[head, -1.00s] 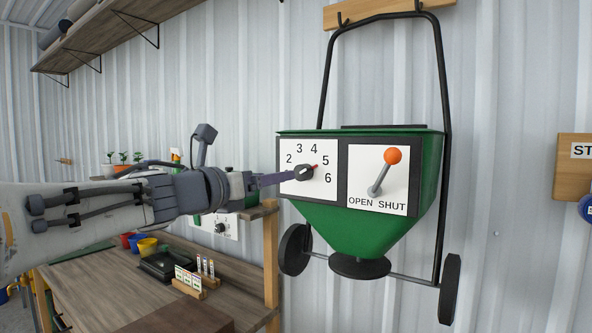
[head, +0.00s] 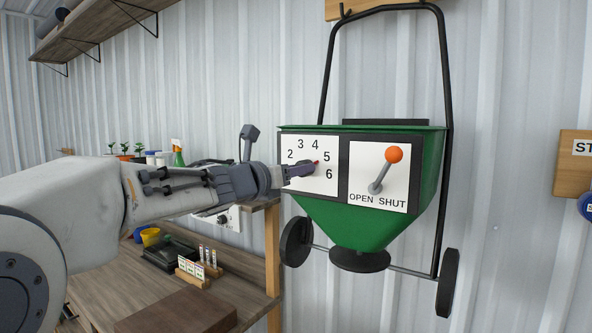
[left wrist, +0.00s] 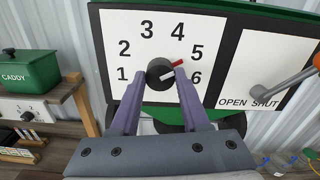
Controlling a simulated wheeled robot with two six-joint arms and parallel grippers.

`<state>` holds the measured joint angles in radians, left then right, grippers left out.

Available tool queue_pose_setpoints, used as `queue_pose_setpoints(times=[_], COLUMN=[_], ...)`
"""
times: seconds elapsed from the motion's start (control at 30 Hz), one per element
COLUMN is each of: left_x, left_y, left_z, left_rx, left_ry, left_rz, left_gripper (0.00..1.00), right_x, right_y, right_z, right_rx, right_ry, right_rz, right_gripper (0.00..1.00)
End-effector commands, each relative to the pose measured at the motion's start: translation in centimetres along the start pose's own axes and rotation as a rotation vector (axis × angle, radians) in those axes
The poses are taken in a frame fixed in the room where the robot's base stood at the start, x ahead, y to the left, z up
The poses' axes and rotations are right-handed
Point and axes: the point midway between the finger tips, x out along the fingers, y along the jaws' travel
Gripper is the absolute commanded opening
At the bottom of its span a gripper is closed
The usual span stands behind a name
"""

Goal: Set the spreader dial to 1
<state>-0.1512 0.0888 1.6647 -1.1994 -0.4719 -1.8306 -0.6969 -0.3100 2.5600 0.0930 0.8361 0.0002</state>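The spreader dial is a black knob (left wrist: 157,71) with a red pointer, on a white panel (left wrist: 140,22) numbered 1 to 6. The pointer is turned up and right, towards 5. In the head view the red pointer tip (head: 317,162) shows just past my gripper, which hides the 1 and most of the knob. My left gripper (left wrist: 161,74) has its two purple fingers spread, one on each side of the knob. I cannot tell whether they touch it. It also shows in the head view (head: 306,170). My right gripper is in neither view.
The green spreader (head: 370,233) hangs on the wall. Right of the dial is an OPEN/SHUT lever (head: 382,172) with an orange ball. A wooden workbench (head: 110,285) with seed packets (head: 200,267) and trays lies below my left arm.

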Motion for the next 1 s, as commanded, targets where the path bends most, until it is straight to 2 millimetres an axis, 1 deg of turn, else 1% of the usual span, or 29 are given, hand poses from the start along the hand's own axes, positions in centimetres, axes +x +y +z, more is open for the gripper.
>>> queue_pose_setpoints(times=[0.03,0.07,0.1,0.37,0.57,0.77,1.0], left_x=[-0.02,-0.02,-0.03,-0.04,-0.03,-0.03,-0.03], left_y=[-0.01,0.00,0.00,0.01,0.03,0.07,0.13], left_z=[0.01,0.01,0.01,0.02,0.03,0.05,0.02], left_rx=[0.000,0.000,0.000,-0.024,-0.112,-0.271,-0.499], left_ry=[0.000,0.000,0.000,0.000,0.001,0.001,0.002], left_rz=[0.000,0.000,0.000,0.000,0.000,0.000,0.001], left_gripper=[0.15,0.04,0.00,0.00,0.00,0.00,0.00], right_x=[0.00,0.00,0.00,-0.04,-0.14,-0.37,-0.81], right_y=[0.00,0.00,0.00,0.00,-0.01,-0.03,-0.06], right_z=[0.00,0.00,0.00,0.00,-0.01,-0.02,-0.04], right_rx=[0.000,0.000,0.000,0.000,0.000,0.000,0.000], right_ry=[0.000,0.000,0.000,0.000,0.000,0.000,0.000], right_rz=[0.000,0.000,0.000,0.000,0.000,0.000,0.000], right_gripper=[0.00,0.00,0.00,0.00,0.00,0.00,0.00])
